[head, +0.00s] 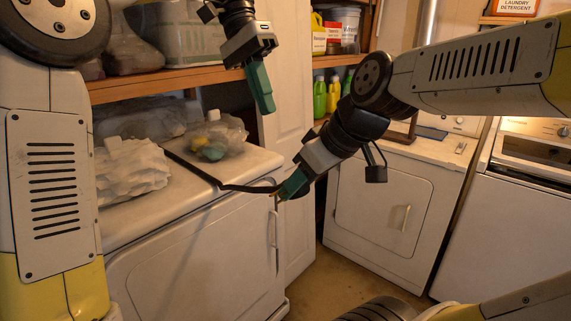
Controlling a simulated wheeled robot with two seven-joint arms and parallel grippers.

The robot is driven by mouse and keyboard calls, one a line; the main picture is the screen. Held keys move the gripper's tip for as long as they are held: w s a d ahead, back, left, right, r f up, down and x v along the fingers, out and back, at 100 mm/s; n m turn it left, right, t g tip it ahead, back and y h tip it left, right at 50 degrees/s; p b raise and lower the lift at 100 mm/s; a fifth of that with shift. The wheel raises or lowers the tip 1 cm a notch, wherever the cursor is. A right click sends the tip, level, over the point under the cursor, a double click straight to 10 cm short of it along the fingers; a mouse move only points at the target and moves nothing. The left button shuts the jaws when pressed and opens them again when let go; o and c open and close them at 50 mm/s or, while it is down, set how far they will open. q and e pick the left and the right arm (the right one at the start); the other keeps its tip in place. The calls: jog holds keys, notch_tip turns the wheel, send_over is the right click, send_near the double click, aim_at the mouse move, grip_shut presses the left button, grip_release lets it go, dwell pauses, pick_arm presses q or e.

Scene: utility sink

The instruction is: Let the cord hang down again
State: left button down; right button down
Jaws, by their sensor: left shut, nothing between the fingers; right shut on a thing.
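The black cord (235,187) runs from the back of the white machine top on the left, across that top and past its right edge. Its end reaches the teal fingers of my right gripper (291,187), which is shut on it in front of the machine's right edge. The cord is lifted there and does not hang down. My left gripper (263,92) is shut and empty. It points downward, higher up, in front of the wooden shelf and white door, apart from the cord.
White cloths (130,172) and a clear bag of coloured items (215,138) lie on the left machine (190,262). A white dryer (385,205) and another machine (510,240) stand at the right. A wooden shelf (155,84) spans the upper left. Bare floor (335,272) shows between.

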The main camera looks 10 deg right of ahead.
pick_arm(q)
jog(key=x, duration=1.3)
jog(key=shift+s, duration=0.1)
jog(key=shift+x, duration=0.85)
jog(key=shift+s+d+f, duration=0.15)
jog(key=shift+s+f, duration=0.05)
jog(key=shift+s, duration=0.05)
pick_arm(e)
jog(key=shift+r, duration=0.1)
jog(key=shift+w+a+r, duration=0.1)
jog(key=c, duration=1)
grip_release()
jog(key=shift+c, duration=0.2)
jog(key=o, duration=0.3)
